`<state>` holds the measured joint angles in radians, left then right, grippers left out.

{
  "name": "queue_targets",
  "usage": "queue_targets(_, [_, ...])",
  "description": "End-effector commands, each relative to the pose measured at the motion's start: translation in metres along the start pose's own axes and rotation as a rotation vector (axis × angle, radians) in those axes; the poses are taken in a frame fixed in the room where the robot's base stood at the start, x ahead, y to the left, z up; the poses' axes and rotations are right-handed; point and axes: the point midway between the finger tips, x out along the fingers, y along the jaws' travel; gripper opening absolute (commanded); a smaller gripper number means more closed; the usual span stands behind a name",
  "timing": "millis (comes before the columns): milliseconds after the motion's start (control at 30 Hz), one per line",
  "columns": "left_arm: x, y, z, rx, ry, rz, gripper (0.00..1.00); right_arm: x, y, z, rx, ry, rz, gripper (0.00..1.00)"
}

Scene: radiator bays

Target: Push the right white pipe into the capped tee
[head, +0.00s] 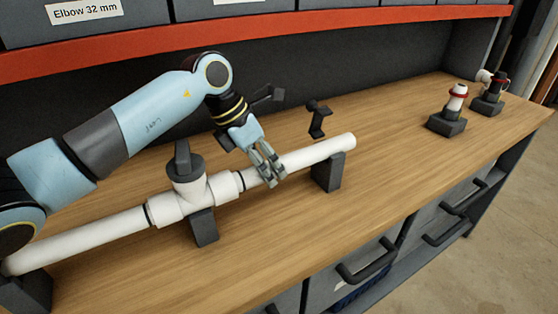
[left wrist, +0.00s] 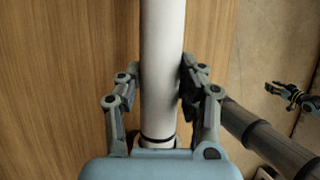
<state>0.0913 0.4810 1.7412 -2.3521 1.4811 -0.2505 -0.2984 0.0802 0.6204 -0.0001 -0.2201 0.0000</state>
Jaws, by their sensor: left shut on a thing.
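The right white pipe (head: 318,150) lies along the bench, its far part on a dark support (head: 327,172). The white tee (head: 190,197) with a dark cap (head: 183,162) on top rests on another dark support. My left gripper (head: 268,170) is shut on the right pipe, close to the tee. In the left wrist view the fingers stand on both sides of the pipe (left wrist: 162,60). A black ring shows at the tee's right end; how deep the pipe sits there I cannot tell. What looks like my right gripper (left wrist: 290,97) is small, over the floor.
A left white pipe (head: 85,240) runs into the tee's other end. A dark clip-like stand (head: 318,120) is behind the right pipe. Fittings on dark blocks (head: 447,124) stand at the bench's far right. An orange-red shelf edge (head: 110,55) runs above. The bench front is clear.

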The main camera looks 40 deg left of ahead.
Motion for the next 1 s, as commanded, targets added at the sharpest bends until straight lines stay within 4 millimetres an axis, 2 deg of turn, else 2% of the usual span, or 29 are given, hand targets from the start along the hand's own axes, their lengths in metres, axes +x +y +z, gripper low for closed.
queue_targets(100, [-0.004, 0.000, -0.009, -0.002, 0.008, 0.002, 0.00, -0.002, 0.000, 0.000, 0.000, 0.000, 0.000, 0.40])
queue_targets(333, [-0.003, 0.001, -0.009, -0.002, 0.009, 0.002, 0.00, -0.002, -0.001, 0.001, 0.000, -0.001, -0.001, 0.40])
queue_targets(367, [-0.003, 0.001, -0.009, -0.002, 0.009, 0.002, 0.41, -0.002, -0.001, 0.001, 0.000, -0.001, -0.001, 0.40])
queue_targets(533, [-0.003, 0.000, -0.009, -0.002, 0.007, 0.001, 0.62, -0.002, -0.001, 0.001, 0.000, -0.001, -0.001, 0.40])
queue_targets(833, [-0.006, 0.001, -0.008, -0.001, 0.005, 0.002, 0.62, -0.001, 0.001, 0.001, 0.000, -0.002, 0.001, 0.40])
queue_targets(1000, [-0.029, 0.001, -0.009, 0.003, 0.007, 0.005, 0.62, -0.001, 0.001, 0.001, 0.000, -0.002, 0.001, 0.40])
